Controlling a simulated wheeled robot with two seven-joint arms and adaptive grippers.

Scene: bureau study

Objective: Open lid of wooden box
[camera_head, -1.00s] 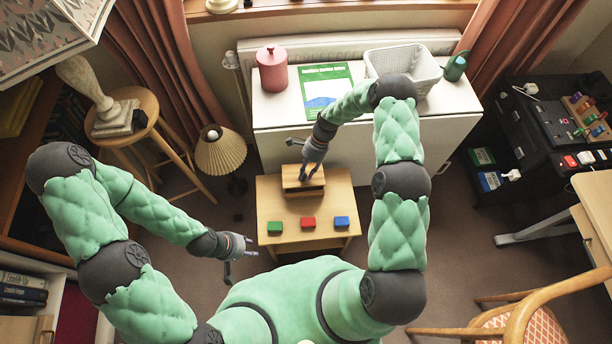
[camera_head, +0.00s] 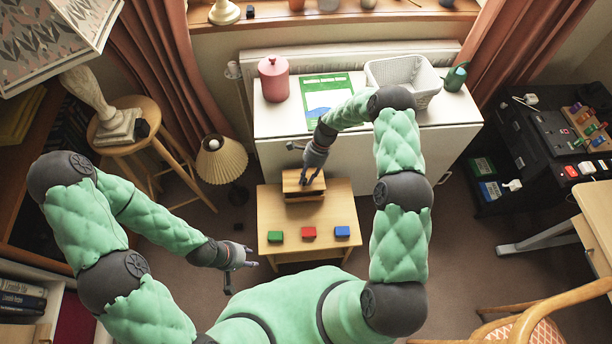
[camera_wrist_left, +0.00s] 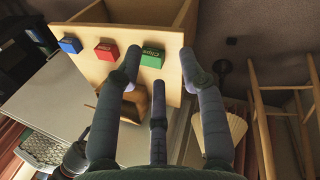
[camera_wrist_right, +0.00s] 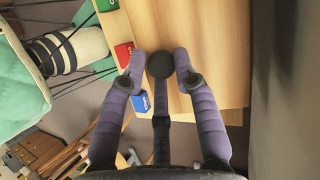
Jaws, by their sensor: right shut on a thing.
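The small wooden box (camera_head: 297,195) sits near the back of the low wooden table (camera_head: 282,255). My right gripper (camera_head: 309,178) is over the box from above. In the right wrist view its fingers (camera_wrist_right: 160,66) are closed on both sides of a dark round knob (camera_wrist_right: 160,65). The box also shows behind the fingers in the left wrist view (camera_wrist_left: 138,106). My left gripper (camera_head: 243,266) is open and empty, left of the table's front, with its fingers spread (camera_wrist_left: 161,62).
A green block (camera_head: 275,237), a red block (camera_head: 309,232) and a blue block (camera_head: 342,232) stand along the table's front. A white cabinet (camera_head: 270,122) stands behind, bearing a red canister (camera_head: 273,80) and a white basket (camera_head: 420,85). A lamp (camera_head: 221,160) stands left.

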